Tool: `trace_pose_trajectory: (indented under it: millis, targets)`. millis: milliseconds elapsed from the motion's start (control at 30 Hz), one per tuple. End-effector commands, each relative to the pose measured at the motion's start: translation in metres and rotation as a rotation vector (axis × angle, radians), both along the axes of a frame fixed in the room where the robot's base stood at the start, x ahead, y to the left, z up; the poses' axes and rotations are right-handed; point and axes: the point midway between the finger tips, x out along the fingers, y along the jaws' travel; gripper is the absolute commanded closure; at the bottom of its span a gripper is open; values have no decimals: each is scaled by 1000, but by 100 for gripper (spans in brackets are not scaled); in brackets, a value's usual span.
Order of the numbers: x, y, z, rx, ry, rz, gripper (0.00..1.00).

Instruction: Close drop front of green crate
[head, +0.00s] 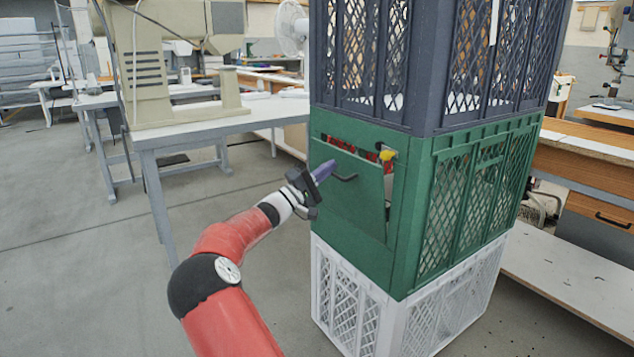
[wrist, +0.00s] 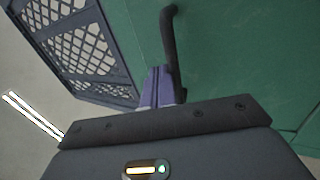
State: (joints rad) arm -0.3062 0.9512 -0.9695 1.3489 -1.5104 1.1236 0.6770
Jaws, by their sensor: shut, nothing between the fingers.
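The green crate (head: 404,240) is the middle one of a stack of three. Its drop front (head: 350,205) is a solid green panel, tilted slightly outward at the top, with a narrow gap along its right edge. Red items and a yellow piece show behind its top edge. A dark bar handle (head: 345,178) is on the panel, and it also shows in the wrist view (wrist: 170,45). My gripper (head: 324,170) is shut and empty, its purple fingers at the handle's left end. In the wrist view the fingers (wrist: 157,86) are beside the handle; I cannot tell whether they touch.
A dark blue-grey crate (head: 425,110) sits on top of the green crate, and a white crate (head: 403,310) is below it. A white table (head: 190,125) with a beige machine stands at the left. A wooden bench (head: 590,165) is at the right. The floor at front left is clear.

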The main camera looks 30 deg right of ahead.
Motion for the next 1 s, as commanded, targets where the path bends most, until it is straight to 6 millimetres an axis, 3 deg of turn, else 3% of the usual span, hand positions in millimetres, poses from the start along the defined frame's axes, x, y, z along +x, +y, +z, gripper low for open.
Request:
trace_pose_trajectory:
  millis: [433, 833, 1000]
  targets:
    - [0, -15, 6, 1, 0, 0, 100]
    - [1, -14, 6, 0, 0, 0, 100]
    - [5, -4, 7, 0, -1, 0, 100]
